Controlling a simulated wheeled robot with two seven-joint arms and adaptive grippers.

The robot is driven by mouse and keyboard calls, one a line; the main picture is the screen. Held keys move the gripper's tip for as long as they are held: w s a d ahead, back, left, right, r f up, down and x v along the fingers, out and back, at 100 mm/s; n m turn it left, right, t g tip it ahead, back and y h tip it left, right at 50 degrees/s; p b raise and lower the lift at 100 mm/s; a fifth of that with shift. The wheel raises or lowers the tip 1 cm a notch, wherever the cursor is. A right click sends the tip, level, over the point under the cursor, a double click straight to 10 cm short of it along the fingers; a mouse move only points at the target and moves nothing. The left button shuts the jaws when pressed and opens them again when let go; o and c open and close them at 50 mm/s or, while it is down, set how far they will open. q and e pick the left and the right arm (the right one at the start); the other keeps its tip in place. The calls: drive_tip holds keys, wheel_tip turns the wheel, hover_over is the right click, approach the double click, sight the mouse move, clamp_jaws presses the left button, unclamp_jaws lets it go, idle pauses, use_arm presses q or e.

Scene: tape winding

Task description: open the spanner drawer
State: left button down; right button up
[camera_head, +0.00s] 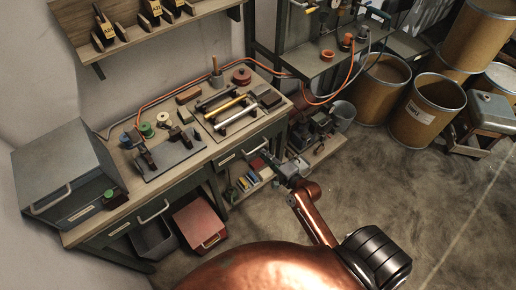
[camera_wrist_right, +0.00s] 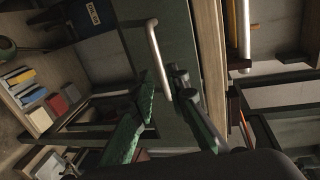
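The workbench has two drawer fronts. The right dark green drawer (camera_head: 243,151) looks shut, with a bar handle (camera_head: 257,146) and a pale label (camera_head: 227,159). The left drawer has its own bar handle (camera_head: 153,212). I cannot read which label says spanner. My right gripper (camera_head: 271,160) is just in front of the right drawer's handle. In the right wrist view the gripper (camera_wrist_right: 164,78) is open, its green fingers on either side of the lower end of the metal handle (camera_wrist_right: 155,48). I cannot tell whether they touch it. My left gripper is out of view.
Tools lie on the worktop (camera_head: 205,155) above the drawer. A low shelf with small coloured boxes (camera_head: 248,180) and a machine (camera_head: 312,130) sit close to the gripper. A red box (camera_head: 199,222) stands under the bench. The floor (camera_head: 400,190) to the right is clear.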

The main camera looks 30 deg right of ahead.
sight(257, 149)
drive_tip(key=b+x, duration=0.1)
drive_tip(key=x, duration=0.5)
drive_tip(key=shift+f, duration=0.1)
clamp_jaws()
drive_tip(key=shift+s+a, duration=0.1)
idle(0.5)
